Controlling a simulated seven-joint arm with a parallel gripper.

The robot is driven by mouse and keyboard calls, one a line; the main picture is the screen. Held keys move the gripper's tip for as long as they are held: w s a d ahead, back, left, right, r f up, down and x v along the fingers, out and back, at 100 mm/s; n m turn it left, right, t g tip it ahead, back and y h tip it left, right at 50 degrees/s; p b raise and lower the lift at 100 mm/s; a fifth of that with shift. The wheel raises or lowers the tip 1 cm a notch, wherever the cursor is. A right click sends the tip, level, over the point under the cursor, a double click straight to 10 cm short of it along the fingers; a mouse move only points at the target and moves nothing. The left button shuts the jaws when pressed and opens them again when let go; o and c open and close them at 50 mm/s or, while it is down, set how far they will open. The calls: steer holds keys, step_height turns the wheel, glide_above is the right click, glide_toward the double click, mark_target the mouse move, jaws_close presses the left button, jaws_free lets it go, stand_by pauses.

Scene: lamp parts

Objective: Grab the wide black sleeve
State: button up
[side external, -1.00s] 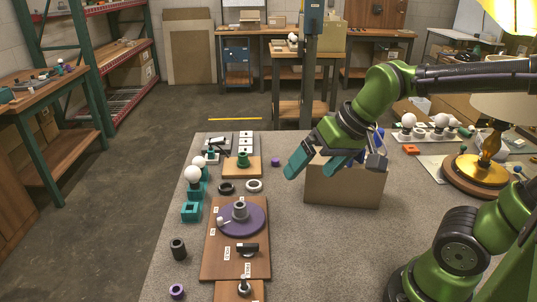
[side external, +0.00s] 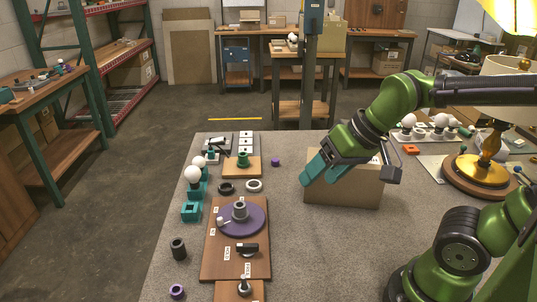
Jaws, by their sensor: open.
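A black hollow sleeve (side external: 178,249) stands upright on the grey table near its left edge, left of the brown wooden board. A flatter black ring (side external: 226,188) lies further back, beside a white ring (side external: 254,186). My gripper (side external: 314,178) has teal fingers and is open, with nothing seen between them. It hangs in front of the cardboard box, well to the right of and behind the black sleeve, touching neither sleeve nor ring.
The cardboard box (side external: 345,190) stands close to my gripper. The brown board (side external: 224,258) carries a purple disc (side external: 255,222) with a grey sleeve. Teal holders with white bulbs (side external: 193,174) line the left edge. The middle table is clear.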

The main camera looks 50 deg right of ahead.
steer(key=w+a+f+m+g, duration=0.3)
steer(key=w+a+m, duration=0.3)
steer(key=w, duration=0.4)
steer(key=m+y, duration=0.2)
steer(key=m, duration=1.2)
glide_toward(178, 242)
steer(key=x, duration=1.1)
steer(key=c, duration=1.1)
